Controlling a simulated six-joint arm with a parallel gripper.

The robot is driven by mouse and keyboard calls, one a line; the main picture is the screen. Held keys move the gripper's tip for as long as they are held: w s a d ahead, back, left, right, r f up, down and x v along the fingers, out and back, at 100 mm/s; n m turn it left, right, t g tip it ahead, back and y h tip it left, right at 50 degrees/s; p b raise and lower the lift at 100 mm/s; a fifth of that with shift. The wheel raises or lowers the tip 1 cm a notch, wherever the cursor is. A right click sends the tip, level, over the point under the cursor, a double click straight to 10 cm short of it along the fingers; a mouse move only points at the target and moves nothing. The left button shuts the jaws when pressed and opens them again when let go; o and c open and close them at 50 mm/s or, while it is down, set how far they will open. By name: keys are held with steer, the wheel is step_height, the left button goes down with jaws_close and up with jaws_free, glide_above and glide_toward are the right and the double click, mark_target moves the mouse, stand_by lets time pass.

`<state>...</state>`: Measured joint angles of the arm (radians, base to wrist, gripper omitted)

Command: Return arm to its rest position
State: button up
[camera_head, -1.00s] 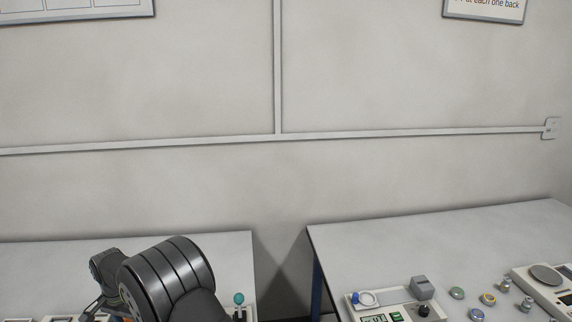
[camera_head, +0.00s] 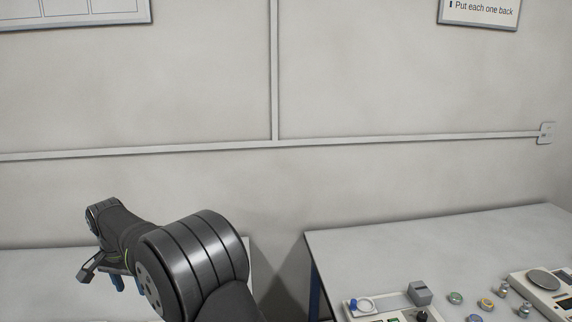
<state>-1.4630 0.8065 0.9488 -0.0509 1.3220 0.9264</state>
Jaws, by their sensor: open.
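My gripper (camera_head: 117,284) is at the lower left, above the left table (camera_head: 30,262), with its blue-tipped fingers pointing down. The fingers are small here and partly hidden by my own dark arm, which rises from the bottom edge. The gripper is open, and I see nothing held in it. It is clear of the wall behind.
The right table (camera_head: 400,250) holds a device with a blue knob and ring (camera_head: 366,305), a grey block (camera_head: 420,292), several small round pieces and a scale (camera_head: 543,279). A gap separates the tables. The right table's back half is bare.

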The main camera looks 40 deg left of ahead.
steer(key=w+d+n+t+y, duration=0.2)
steer(key=w+d+n, duration=0.2)
steer(key=w+d, duration=0.6)
steer(key=shift+w+d+f, duration=0.2)
steer(key=shift+w+d, duration=0.1)
steer(key=shift+w, duration=0.8)
